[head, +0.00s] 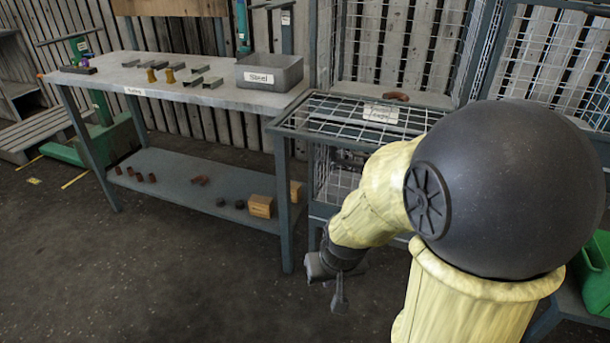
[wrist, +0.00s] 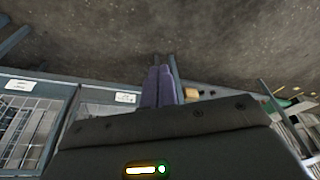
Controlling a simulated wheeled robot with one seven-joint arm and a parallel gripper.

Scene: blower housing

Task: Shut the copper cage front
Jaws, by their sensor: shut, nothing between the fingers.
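The copper cage stands right of the workbench in the head view. A mesh panel with a white label, which looks like the cage front (head: 330,123), lies about level and juts out below the cage opening, so it looks open. A reddish-brown piece (head: 396,96) lies on the cage floor behind it. My gripper (head: 339,304) hangs low in front of the cage, pointing down, shut and empty, apart from the panel. My arm hides the panel's right part. In the wrist view my shut fingers (wrist: 158,85) point toward the floor; labelled mesh fronts show at left.
A workbench (head: 215,95) stands left of the cage, with a grey labelled bin (head: 270,72) and small metal parts on top. Its lower shelf (head: 185,178) holds a wooden block (head: 261,206) and small pieces. A green bin (head: 596,262) is at right. The floor in front is clear.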

